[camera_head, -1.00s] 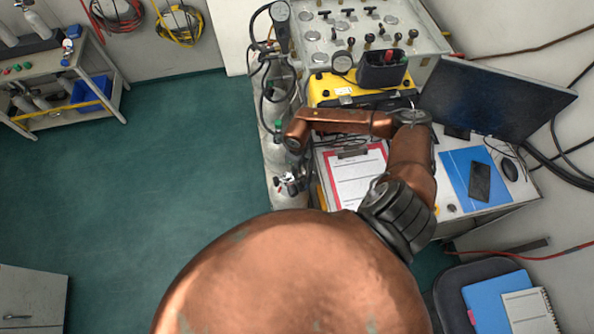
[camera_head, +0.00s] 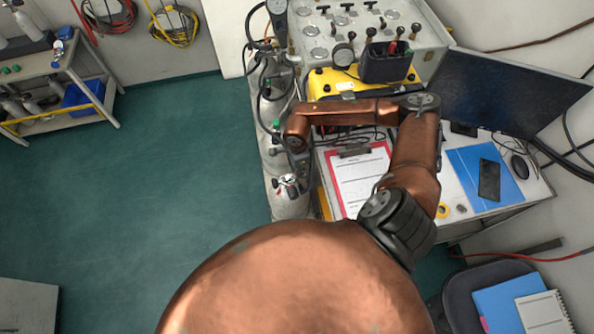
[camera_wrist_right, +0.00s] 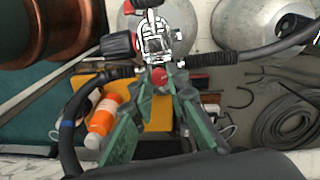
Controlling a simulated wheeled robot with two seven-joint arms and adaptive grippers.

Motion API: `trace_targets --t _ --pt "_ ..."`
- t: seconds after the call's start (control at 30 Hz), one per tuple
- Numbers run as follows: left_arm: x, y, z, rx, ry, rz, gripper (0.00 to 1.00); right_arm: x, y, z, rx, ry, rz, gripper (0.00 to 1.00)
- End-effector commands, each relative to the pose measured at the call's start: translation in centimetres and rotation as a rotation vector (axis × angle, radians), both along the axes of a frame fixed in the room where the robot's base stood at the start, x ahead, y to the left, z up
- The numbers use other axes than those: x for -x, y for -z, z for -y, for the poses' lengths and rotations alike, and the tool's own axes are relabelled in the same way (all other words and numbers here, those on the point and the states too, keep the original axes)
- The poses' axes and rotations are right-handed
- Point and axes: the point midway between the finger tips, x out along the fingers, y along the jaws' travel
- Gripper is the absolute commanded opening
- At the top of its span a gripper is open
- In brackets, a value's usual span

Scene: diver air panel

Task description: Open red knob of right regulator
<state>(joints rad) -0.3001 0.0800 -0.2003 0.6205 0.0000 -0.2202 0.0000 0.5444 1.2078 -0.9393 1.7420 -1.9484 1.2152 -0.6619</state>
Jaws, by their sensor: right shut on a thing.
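The regulator (camera_wrist_right: 155,45) shows as a pale metal body with black hoses at the top of the right wrist view. It also shows at the cylinders beside the desk in the head view (camera_head: 287,184). A small red knob (camera_wrist_right: 161,78) sits at its near end. My right gripper (camera_wrist_right: 164,82) is shut on this red knob, with one green-grey finger on each side. In the head view the right gripper (camera_head: 298,172) is small and partly hidden by my wrist. A dark red-and-black knob (camera_wrist_right: 118,44) stands out to the left of the regulator. My left gripper is not in view.
Grey cylinders (camera_wrist_right: 248,25) stand behind the regulator. Black hoses run to both sides, and an orange-and-white bottle (camera_wrist_right: 101,122) lies below left. The desk holds a red clipboard (camera_head: 362,180) and a monitor (camera_head: 505,90). The green floor (camera_head: 150,180) at left is clear.

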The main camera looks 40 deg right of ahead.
Motion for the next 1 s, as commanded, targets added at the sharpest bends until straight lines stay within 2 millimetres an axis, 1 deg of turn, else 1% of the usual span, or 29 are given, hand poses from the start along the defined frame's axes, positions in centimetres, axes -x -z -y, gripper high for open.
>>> trace_targets --t 0.03,0.23,0.7,0.73,0.97,1.0 --pt "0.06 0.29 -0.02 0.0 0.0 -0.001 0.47 0.3 0.36 -0.15 -0.002 -0.02 -0.007 0.0" --pt "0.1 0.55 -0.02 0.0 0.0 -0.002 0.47 0.34 0.29 -0.17 -0.003 -0.063 -0.007 0.0" --pt "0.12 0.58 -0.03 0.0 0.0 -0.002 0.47 0.36 0.24 -0.2 -0.003 -0.074 -0.007 0.0" --pt "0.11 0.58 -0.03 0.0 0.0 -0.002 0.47 0.36 0.25 -0.2 -0.004 -0.074 -0.007 0.17" --pt "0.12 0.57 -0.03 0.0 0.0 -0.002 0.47 0.21 0.13 -0.1 -0.002 -0.072 -0.005 0.32" --pt "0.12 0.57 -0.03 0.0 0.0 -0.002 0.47 0.19 0.11 -0.09 -0.002 -0.072 -0.004 0.32"
